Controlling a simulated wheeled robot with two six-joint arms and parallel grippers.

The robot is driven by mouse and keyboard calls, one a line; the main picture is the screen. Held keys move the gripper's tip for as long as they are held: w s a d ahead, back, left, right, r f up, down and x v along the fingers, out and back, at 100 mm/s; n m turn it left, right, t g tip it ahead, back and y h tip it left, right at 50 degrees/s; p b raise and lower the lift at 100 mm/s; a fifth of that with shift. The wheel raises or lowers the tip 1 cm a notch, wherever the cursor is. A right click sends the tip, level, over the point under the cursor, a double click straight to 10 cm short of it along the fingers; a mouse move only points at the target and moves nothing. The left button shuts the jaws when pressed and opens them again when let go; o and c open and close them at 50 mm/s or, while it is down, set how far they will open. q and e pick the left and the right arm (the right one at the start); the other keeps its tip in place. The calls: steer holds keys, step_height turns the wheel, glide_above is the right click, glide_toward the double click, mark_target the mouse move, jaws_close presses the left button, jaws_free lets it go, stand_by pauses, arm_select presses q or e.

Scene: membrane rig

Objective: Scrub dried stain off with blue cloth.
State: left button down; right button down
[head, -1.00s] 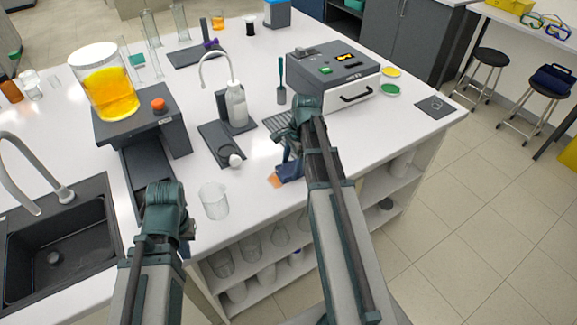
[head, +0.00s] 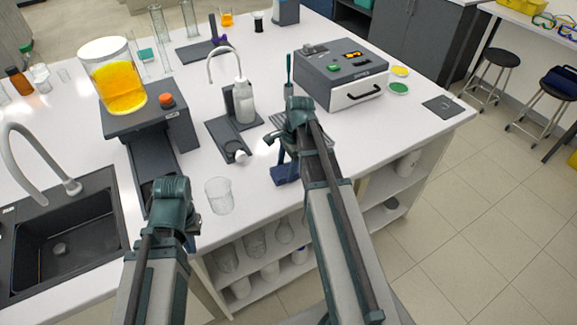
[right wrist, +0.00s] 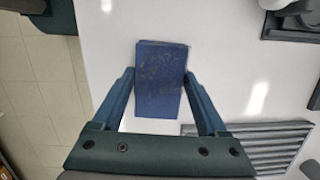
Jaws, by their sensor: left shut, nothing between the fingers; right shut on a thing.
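The blue cloth (head: 285,175) lies on the white bench near its front edge. It also shows in the right wrist view (right wrist: 160,98) as a blue pad with brownish smudges on its upper part. My right gripper (right wrist: 159,76) is shut on the cloth, one finger on each side, and holds it down at the bench top. In the head view my right gripper (head: 290,150) is partly hidden by its own wrist. No stain shows on the bench now; whether the cloth covers it I cannot tell. My left gripper (head: 168,200) is shut and empty at the bench's front left.
A clear beaker (head: 219,195) stands left of the cloth near the front edge. A white bottle (head: 243,103) on a dark stand is behind it. A grey boxy instrument (head: 342,75) stands behind my right arm. The sink (head: 60,240) is at the left.

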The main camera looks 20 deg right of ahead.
mark_target(274, 174)
arm_select(q)
steer(key=shift+w, duration=0.1)
arm_select(e)
steer(key=shift+s+a, duration=0.1)
steer(key=shift+a, duration=1.95)
arm_select(q)
steer(key=shift+r, duration=0.15)
arm_select(e)
steer(key=shift+r, duration=0.1)
steer(key=shift+d, duration=0.15)
arm_select(q)
steer(key=shift+a+f, duration=0.1)
steer(key=shift+f, duration=0.1)
arm_select(e)
steer(key=shift+w+d, duration=0.2)
steer(key=shift+d, duration=1.75)
steer(key=shift+d, duration=0.1)
arm_select(q)
steer(key=shift+r, duration=0.1)
arm_select(e)
steer(key=shift+w+d, duration=0.2)
steer(key=shift+d, duration=1.8)
steer(key=shift+s+a+f, duration=0.1)
steer(key=shift+f, duration=0.1)
steer(key=shift+a, duration=0.1)
